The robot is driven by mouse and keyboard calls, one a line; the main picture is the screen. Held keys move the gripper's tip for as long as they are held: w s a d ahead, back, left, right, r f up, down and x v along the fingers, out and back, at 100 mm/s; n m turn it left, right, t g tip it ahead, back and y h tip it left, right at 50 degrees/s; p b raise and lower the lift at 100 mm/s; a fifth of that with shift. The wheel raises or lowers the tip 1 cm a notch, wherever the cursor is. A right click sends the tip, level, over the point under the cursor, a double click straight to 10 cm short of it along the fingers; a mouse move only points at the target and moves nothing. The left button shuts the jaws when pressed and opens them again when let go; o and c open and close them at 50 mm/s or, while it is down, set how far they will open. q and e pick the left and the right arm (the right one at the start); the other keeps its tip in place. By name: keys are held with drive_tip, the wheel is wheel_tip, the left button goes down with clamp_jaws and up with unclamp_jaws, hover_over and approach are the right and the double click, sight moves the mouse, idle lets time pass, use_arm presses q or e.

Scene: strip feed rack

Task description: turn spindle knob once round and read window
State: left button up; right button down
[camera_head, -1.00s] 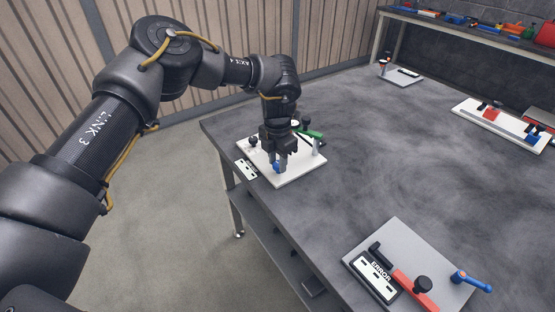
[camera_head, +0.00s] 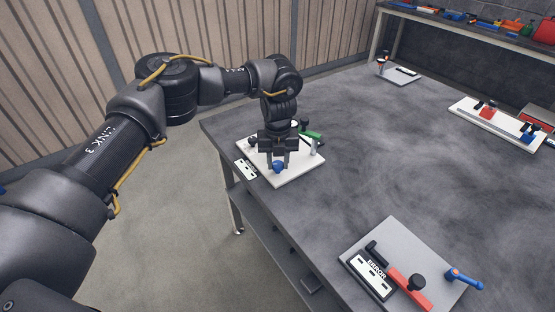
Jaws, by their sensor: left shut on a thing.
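A white board (camera_head: 301,175) lies on the near left corner of the table. A small blue knob (camera_head: 278,167) stands near its front edge and is probably the spindle knob. My left gripper (camera_head: 276,163) points down over the board, with its fingers around the blue knob and shut on it. The fingers hide part of the knob. A white plate with dark slots (camera_head: 246,169) lies at the board's left edge; its marks are too small to read. My right gripper is not in view.
The board also carries a green handle (camera_head: 311,135), a grey post (camera_head: 314,148) and a black knob (camera_head: 252,142). The table's middle is clear.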

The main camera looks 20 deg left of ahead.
use_arm(q)
drive_tip(key=n+p, duration=0.1)
drive_tip(key=n, duration=0.1)
drive_tip(key=shift+r+n, duration=0.1)
drive_tip(key=shift+n, duration=0.3)
drive_tip(key=n+p, duration=0.1)
drive_tip(key=n, duration=0.1)
drive_tip(key=shift+w+d+r+n, duration=0.1)
drive_tip(key=shift+n, duration=0.3)
drive_tip(key=n+p, duration=0.3)
drive_tip(key=n, duration=0.1)
drive_tip(key=shift+w+n+p, duration=0.15)
drive_tip(key=shift+n+p, duration=0.8)
drive_tip(key=shift+n, duration=0.45)
drive_tip(key=o, duration=1)
drive_tip(key=shift+f, duration=0.2)
drive_tip(key=shift+c, duration=0.2)
